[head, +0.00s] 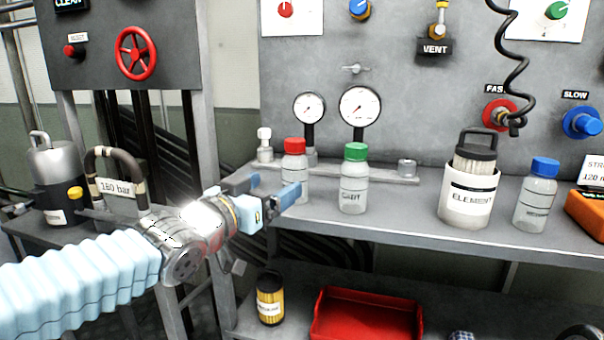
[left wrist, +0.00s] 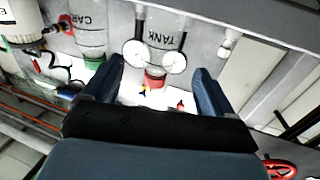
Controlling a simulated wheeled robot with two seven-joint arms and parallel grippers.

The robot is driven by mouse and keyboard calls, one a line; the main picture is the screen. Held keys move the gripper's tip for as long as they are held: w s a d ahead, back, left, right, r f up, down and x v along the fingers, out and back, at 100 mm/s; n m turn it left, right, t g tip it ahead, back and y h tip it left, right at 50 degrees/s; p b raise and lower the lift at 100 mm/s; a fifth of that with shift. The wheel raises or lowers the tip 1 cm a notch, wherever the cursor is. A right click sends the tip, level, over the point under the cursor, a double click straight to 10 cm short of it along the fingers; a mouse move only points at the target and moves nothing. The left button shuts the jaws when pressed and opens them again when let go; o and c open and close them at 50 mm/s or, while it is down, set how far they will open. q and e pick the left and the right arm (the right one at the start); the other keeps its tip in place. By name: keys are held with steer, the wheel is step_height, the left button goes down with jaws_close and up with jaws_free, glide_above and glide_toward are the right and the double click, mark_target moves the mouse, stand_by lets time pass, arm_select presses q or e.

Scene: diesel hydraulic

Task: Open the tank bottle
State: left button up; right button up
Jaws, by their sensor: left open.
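The tank bottle (head: 295,168) is clear with a red cap (head: 294,145) and stands upright on the grey bench. In the left wrist view the bottle, labelled TANK (left wrist: 165,30), shows upside down with its red cap (left wrist: 155,82) between my finger lines. The cap is on the bottle. My left gripper (head: 268,190) is open and empty, just left of and in front of the bottle. One finger overlaps the bottle's lower left edge in the head view; I cannot tell whether it touches. My right gripper is not in view.
A green-capped bottle (head: 354,182) labelled CART stands close on the right. Two gauges (head: 360,106) rise behind. A white ELEMENT container (head: 468,198) and a blue-capped bottle (head: 537,195) stand further right. A red tray (head: 367,316) sits on the lower shelf. The bench front is clear.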

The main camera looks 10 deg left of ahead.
mark_target(288, 177)
arm_select(q)
steer(key=x, duration=0.5)
steer(key=shift+w+d+f, duration=0.1)
steer(key=shift+w, duration=0.2)
steer(key=p+x, duration=0.1)
steer(key=x, duration=0.4)
steer(key=shift+w, duration=0.1)
steer(key=shift+c, duration=0.3)
steer(key=c, duration=1)
steer(key=shift+c, duration=0.2)
